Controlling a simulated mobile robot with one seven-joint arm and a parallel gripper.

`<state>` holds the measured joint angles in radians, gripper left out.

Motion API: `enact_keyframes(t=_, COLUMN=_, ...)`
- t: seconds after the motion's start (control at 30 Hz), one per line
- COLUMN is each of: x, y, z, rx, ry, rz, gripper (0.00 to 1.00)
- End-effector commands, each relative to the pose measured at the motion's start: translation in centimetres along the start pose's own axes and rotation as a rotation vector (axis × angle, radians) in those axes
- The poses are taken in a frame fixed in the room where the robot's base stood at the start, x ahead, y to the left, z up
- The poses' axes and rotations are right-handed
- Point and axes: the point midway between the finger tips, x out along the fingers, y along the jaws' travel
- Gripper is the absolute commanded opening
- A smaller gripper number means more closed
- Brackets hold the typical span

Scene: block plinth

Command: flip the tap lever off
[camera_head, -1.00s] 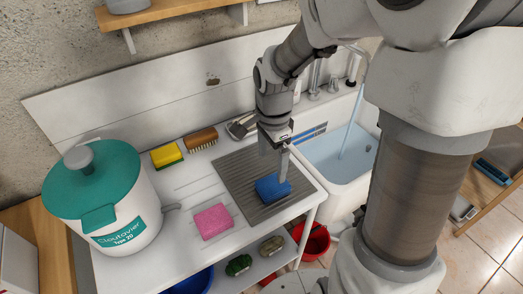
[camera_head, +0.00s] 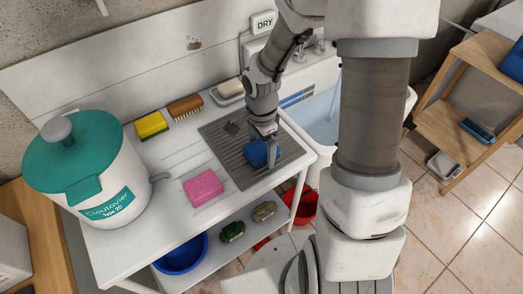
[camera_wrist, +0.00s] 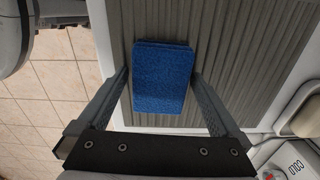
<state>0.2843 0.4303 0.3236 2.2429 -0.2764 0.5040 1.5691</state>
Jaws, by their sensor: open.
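The tap fittings (camera_head: 318,45) stand at the back of the sink in the head view, partly hidden by my arm. A thin stream of water (camera_head: 339,80) falls into the sink (camera_head: 322,120). I cannot make out the lever or its position. My gripper (camera_head: 268,148) is open, low over the grey ribbed drainboard, left of the sink. In the wrist view my gripper (camera_wrist: 160,80) has a finger on each side of a blue sponge (camera_wrist: 163,85); whether they touch it is unclear. A COLD label (camera_wrist: 295,165) shows at the lower right of the wrist view.
The drainboard (camera_head: 222,150) also borders a pink sponge (camera_head: 203,187), a yellow sponge (camera_head: 151,125), a brush (camera_head: 186,106) and a soap dish (camera_head: 228,92). A teal-lidded white pot (camera_head: 105,195) stands left. A DRY sign (camera_head: 263,22) is on the wall.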

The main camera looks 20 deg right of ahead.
Motion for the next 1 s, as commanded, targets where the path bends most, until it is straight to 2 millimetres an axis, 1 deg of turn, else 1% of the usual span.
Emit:
enact_keyframes(t=0.13, x=0.0, y=0.0, z=0.0, rx=0.0, ry=0.0, rz=0.0, gripper=1.0)
enact_keyframes(t=0.17, x=0.0, y=0.0, z=0.0, rx=0.0, ry=0.0, rz=0.0, gripper=0.96)
enact_keyframes(t=0.3, x=-0.1, y=0.0, z=0.0, rx=0.0, ry=0.0, rz=0.0, gripper=0.71)
enact_keyframes(t=0.57, x=-0.1, y=0.0, z=0.0, rx=0.0, ry=0.0, rz=0.0, gripper=0.24)
enact_keyframes(t=0.6, x=-0.1, y=0.0, z=0.0, rx=0.0, ry=0.0, rz=0.0, gripper=0.17)
enact_keyframes(t=0.63, x=-0.1, y=0.0, z=0.0, rx=0.0, ry=0.0, rz=0.0, gripper=0.15)
enact_keyframes(t=0.83, x=-0.2, y=0.0, z=0.0, rx=0.0, ry=0.0, rz=0.0, gripper=0.14)
enact_keyframes(t=1.0, x=-1.2, y=-0.1, z=0.0, rx=0.0, ry=0.002, rz=-0.002, gripper=0.14)
